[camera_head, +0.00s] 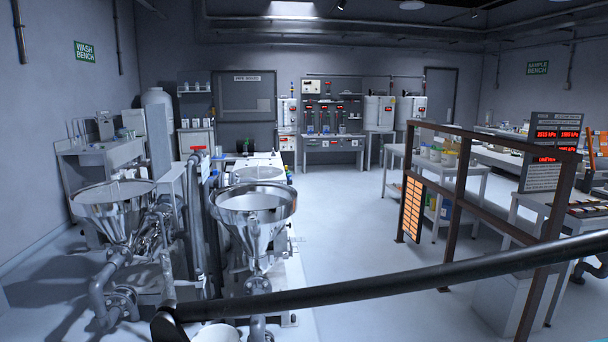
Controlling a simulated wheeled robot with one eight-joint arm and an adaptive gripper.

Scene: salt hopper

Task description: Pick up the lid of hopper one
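Two shiny metal funnel hoppers stand at the lower left. The left hopper (118,215) has a pale, flat-looking surface across its mouth; I cannot tell whether this is a lid or contents. The right hopper (256,226) has a wide bright rim, with a greyish surface inside it. I see no readable number on either, so I cannot tell which is hopper one. No separate lid is clearly recognisable. A round pale top (258,173) shows just behind the right hopper; what it belongs to is unclear. My gripper is not in view.
Thick grey pipes (100,285) run below the left hopper. The floor (345,225) in the middle is clear. A shelved table (476,190) stands behind the railing.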

